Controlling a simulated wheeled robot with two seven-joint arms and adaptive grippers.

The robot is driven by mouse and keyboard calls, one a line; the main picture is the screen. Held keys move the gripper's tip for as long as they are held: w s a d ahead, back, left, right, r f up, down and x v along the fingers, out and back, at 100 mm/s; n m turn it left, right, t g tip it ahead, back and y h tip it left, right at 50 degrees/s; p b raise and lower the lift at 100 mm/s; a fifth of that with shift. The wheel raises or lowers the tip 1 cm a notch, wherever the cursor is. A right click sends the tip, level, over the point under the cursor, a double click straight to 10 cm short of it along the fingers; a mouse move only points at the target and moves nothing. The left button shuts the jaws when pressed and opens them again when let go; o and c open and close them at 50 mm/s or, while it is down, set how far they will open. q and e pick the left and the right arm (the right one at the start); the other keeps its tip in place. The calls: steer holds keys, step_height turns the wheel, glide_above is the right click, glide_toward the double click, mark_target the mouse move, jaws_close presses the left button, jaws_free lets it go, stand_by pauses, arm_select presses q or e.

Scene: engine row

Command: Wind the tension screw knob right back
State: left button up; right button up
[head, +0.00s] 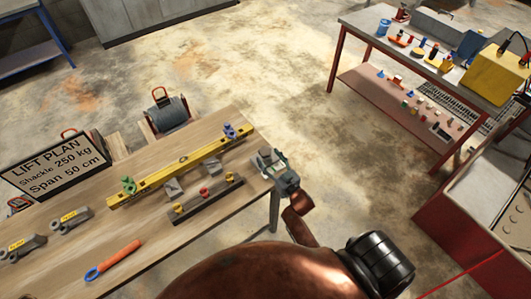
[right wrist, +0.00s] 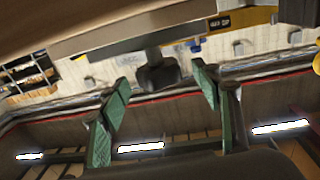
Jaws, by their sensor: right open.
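My right gripper (head: 279,167) is at the right end of the wooden bench (head: 190,235), beside a small grey fixture (head: 264,158) at the bench edge. In the right wrist view its two green-padded fingers (right wrist: 160,88) are spread wide apart. A dark, rounded knob-like part (right wrist: 158,73) shows between and beyond the fingertips, with a gap on each side; it looks like the tension screw knob. The fingers do not appear to touch it. In the head view the knob is hidden or too small to make out behind the gripper. My left gripper is in neither view.
A yellow bar (head: 180,166) with green and blue shackles lies on the bench. A dark rack (head: 207,198) with coloured pegs is close to the gripper's left. An orange-handled tool (head: 118,256) and a lift plan sign (head: 48,167) are farther left.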

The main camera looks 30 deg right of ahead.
mark_target(270, 155)
steer(key=shift+w, duration=1.7)
steer(key=c, duration=1.2)
steer(key=shift+r+y, duration=0.1)
steer(key=shift+y, duration=0.2)
steer(key=shift+n+y, duration=0.5)
steer(key=shift+d+n+y, duration=0.1)
steer(key=shift+n+y, duration=0.4)
steer(key=shift+y, duration=0.3)
steer(key=shift+n+g+y+b, duration=0.65)
steer(key=shift+n+y, duration=0.65)
steer(key=shift+y, duration=0.6)
